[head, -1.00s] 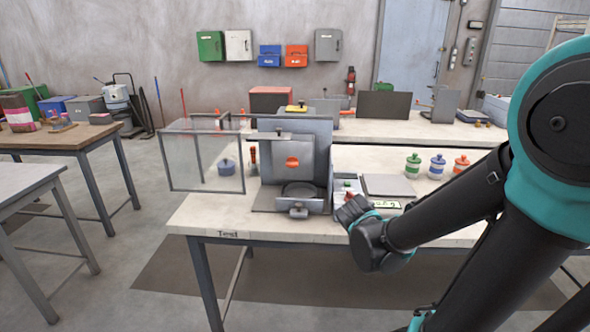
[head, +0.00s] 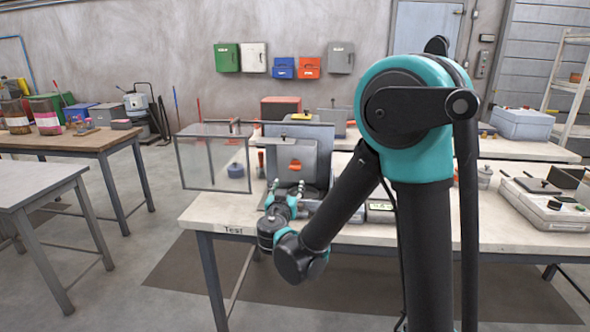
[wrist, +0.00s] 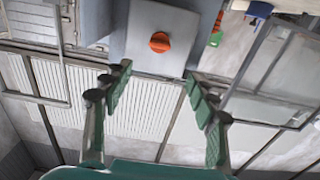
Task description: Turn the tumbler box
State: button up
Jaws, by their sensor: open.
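A grey upright box (head: 305,152) with an orange knob (head: 295,165) on its front stands on the bench marked "Test". I take it to be the tumbler box, but no label shows this. My gripper (head: 287,186) is in front of its lower part in the head view and hides some of its base. In the wrist view the box's grey face (wrist: 140,28) and orange knob (wrist: 159,42) are beyond the fingertips. My gripper (wrist: 157,80) is open and empty there, its fingers spread to either side below the knob, apart from it.
A clear framed guard (head: 213,160) stands swung out to the left of the box. It also shows at the right of the wrist view (wrist: 275,75). A blue pot (head: 236,170) is seen through it. A grey case (head: 550,208) lies on the bench at right.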

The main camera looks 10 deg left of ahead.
aim_at(294, 168)
jog(key=w, duration=1.4)
jog(key=shift+w+d, duration=0.3)
jog(key=shift+w, duration=0.1)
grip_shut()
